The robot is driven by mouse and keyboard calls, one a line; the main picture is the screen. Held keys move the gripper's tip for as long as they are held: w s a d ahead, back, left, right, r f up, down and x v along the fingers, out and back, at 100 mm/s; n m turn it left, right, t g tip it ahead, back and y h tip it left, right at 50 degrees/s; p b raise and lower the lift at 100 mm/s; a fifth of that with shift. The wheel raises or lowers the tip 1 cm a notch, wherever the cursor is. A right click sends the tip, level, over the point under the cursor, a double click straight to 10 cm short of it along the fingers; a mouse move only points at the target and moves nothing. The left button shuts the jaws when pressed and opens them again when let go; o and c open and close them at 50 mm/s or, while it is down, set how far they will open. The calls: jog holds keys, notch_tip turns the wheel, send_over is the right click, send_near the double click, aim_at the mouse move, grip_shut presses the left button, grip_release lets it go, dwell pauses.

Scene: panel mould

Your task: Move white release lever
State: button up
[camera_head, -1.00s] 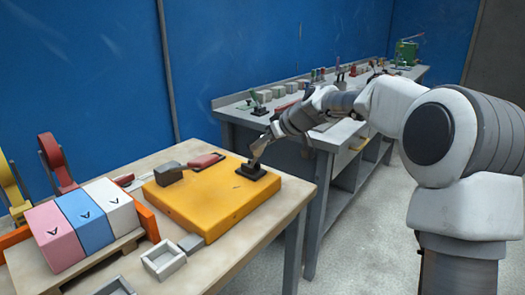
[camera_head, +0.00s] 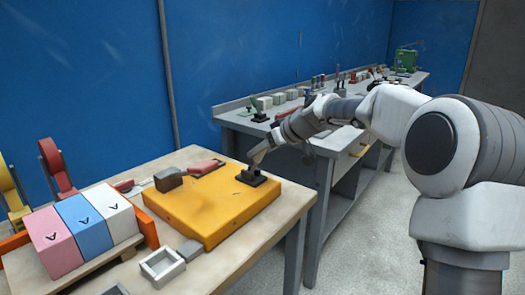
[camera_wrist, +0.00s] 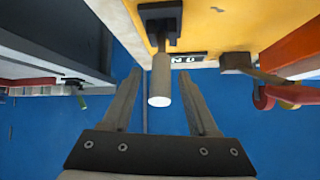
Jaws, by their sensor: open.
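The release lever is a pale cylindrical handle (camera_wrist: 161,80) on a dark base (camera_wrist: 160,20) fixed to the yellow panel (camera_wrist: 225,25). In the head view, the dark base (camera_head: 251,180) sits near the far right corner of the yellow panel (camera_head: 205,215). The handle there is mostly hidden by my gripper (camera_head: 257,160). In the wrist view, my gripper (camera_wrist: 160,72) is open, with a finger on each side of the handle and visible gaps between. I cannot tell how deep the handle lies between the fingers.
A grey block (camera_head: 168,179) and a red-handled item (camera_head: 199,168) lie at the panel's far side. Pink (camera_head: 52,243), blue (camera_head: 85,226) and white (camera_head: 111,209) boxes stand at left. A grey workbench (camera_head: 340,160) with several items stands behind my arm.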

jog(key=p+v, duration=0.2)
jog(key=v, duration=1.5)
jog(key=shift+p, duration=0.4)
jog(key=shift+s+r, duration=0.1)
jog(key=shift+s, duration=0.05)
